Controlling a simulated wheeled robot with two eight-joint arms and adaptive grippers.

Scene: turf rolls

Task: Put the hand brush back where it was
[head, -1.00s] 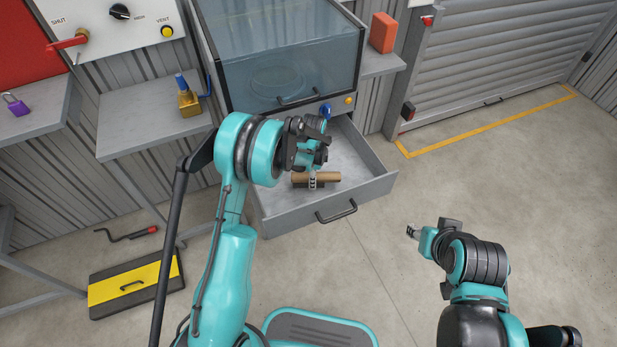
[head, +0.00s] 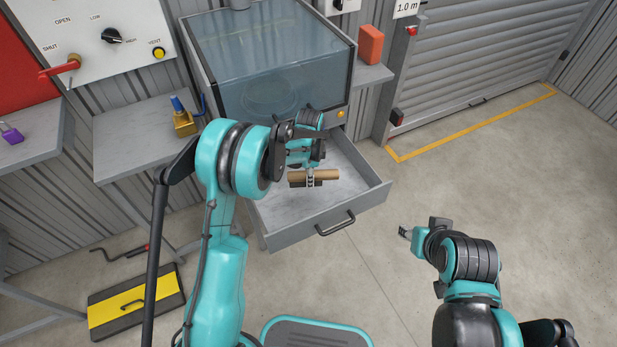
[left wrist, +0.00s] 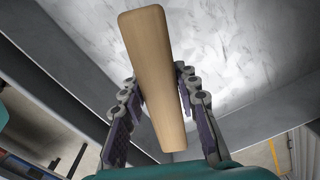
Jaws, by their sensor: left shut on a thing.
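The hand brush (head: 327,175) has a tan wooden body with a dark strip below it. My left gripper (head: 310,179) is shut on it, over the open grey drawer (head: 350,205). In the left wrist view the brush's wooden body (left wrist: 158,75) runs between the two dark fingers, with the pale drawer floor beyond. The brush appears held above that floor; the exact gap cannot be told. My right gripper (head: 405,232) is off to the right over bare floor, away from the drawer; its jaws are too small to judge.
A glass-fronted cabinet (head: 270,65) stands over the drawer. A red block (head: 370,45) sits on a shelf to its right. A yellow-and-black box (head: 130,300) lies on the floor.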

